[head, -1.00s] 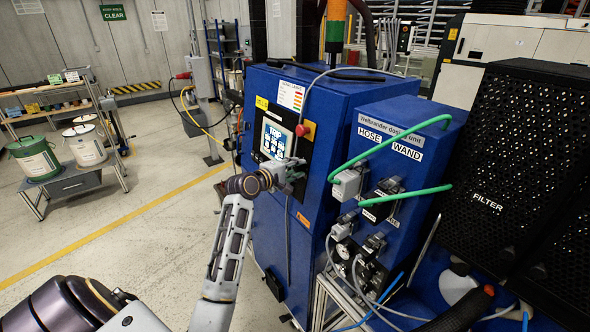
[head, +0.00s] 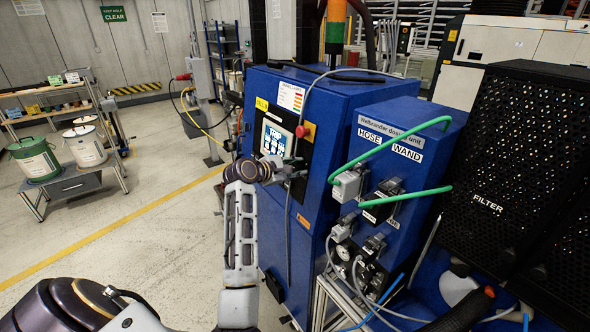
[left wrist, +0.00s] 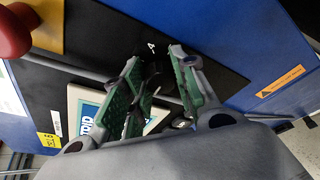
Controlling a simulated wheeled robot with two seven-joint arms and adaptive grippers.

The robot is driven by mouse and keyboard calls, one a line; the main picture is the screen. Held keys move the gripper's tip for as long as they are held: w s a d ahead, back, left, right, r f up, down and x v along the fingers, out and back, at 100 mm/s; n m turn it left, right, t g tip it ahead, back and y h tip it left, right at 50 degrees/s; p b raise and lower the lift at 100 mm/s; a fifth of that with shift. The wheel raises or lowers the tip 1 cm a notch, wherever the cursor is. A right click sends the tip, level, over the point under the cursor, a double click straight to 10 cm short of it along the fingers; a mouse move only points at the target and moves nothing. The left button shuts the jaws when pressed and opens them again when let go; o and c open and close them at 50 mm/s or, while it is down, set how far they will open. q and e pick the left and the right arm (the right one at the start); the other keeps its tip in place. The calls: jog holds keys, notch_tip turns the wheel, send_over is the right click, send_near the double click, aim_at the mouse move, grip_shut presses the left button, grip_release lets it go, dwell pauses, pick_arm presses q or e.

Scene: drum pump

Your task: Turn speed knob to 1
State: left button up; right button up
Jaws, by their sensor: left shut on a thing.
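The speed knob (left wrist: 157,72) is a small dark knob on the black control panel (left wrist: 105,70), mostly hidden between my fingers in the left wrist view. A white numeral shows beside it; I cannot read it surely. My left gripper (left wrist: 158,60) is shut on the knob, one green-padded finger on each side. In the head view my left gripper (head: 298,168) is at the front of the blue cabinet (head: 335,115), just below the lit screen (head: 273,138), and hides the knob. Where the knob points is not clear. My right gripper is not in view.
A red emergency-stop button (head: 302,131) sits above the gripper; it is also at the top left of the left wrist view (left wrist: 12,32). A grey cable hangs down the cabinet front. Green hoses (head: 400,145) are on the right.

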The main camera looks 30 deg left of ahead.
pick_arm(q)
jog(key=shift+f, duration=0.1)
jog(key=o, duration=1.1)
jog(key=shift+c, duration=0.2)
jog(key=shift+s, duration=0.15)
jog(key=v, duration=1.1)
jog(key=shift+s+a, duration=0.2)
jog(key=shift+s, duration=0.1)
